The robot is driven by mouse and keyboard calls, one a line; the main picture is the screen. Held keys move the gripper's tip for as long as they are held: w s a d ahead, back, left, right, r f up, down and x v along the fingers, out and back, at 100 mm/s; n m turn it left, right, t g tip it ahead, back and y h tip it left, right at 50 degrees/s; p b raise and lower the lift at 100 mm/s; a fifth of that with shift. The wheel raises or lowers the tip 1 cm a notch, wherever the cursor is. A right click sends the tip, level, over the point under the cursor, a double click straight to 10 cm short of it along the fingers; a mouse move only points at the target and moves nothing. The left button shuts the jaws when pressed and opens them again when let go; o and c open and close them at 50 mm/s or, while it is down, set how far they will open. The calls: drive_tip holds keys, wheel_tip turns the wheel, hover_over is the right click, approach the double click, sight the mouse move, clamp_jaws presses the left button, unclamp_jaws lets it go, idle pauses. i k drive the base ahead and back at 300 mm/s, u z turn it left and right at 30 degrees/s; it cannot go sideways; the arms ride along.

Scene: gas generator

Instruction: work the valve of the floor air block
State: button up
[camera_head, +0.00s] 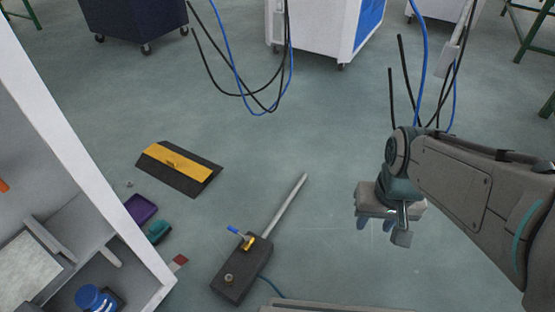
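The floor air block (232,285) is a dark rectangular box on the floor at the lower middle. Its valve (247,239) has a brass-yellow body and a short blue handle (234,231) pointing to the upper left. A grey metal pipe (285,202) runs from the block toward the upper right. A round fitting sits on the block's near top. My gripper (376,226) hangs to the right of the block, pointing down and apart from it. Its blue-grey fingertips show only partly below the gripper body, and I cannot tell their gap.
A black and yellow ramp (180,167) lies left of the block. A white shelf unit (82,157) stands at the left edge, with a purple tray (140,208) beside it. Blue and black cables hang at the top. A blue hose (270,287) lies by the block.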

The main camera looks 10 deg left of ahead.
sight(247, 238)
drive_tip(key=z, duration=0.15)
drive_tip(key=i, duration=2.65)
drive_tip(key=u, duration=2)
drive_tip(key=i, duration=1)
drive_tip(key=u, duration=2.85)
